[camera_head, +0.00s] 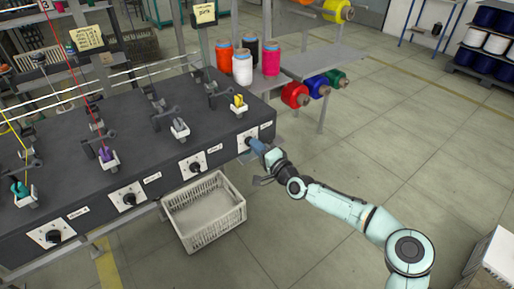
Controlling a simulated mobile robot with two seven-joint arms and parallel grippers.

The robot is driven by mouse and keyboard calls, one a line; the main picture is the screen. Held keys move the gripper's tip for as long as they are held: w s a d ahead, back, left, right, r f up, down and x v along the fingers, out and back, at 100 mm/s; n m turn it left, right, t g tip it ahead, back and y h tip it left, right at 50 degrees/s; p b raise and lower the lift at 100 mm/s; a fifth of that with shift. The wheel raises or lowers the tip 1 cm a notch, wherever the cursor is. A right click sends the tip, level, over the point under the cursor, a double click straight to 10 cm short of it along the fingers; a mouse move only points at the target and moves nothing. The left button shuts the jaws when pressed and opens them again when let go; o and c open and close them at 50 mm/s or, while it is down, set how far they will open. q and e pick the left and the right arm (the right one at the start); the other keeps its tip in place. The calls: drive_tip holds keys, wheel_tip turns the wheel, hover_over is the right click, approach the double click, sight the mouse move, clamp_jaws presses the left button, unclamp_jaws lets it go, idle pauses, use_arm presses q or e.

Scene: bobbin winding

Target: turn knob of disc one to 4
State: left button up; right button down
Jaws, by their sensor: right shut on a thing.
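The dark machine bench has a row of white dial plates with black knobs along its front face. My right gripper (256,147) is at the rightmost dial plate (265,126) and is shut on its knob. The gripper hides that knob, so I cannot read its setting. The other knobs, left (53,236), middle (129,199) and right (195,167), show uncovered. The labels beside the plates are too small to read. My left gripper is not in view.
A white crate (208,222) stands on the floor below the bench. Coloured thread spools, including a white one (242,68), stand at the back right; red (294,95), blue and green ones hang beside them. The floor to the right is mostly clear. A shelf (490,79) stands far right.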

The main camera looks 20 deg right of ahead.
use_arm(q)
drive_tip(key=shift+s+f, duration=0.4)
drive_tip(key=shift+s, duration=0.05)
use_arm(e)
drive_tip(key=shift+a+f+m, duration=0.1)
drive_tip(key=shift+f+m, duration=0.05)
drive_tip(key=shift+m, duration=0.95)
drive_tip(key=c, duration=1.2)
unclamp_jaws()
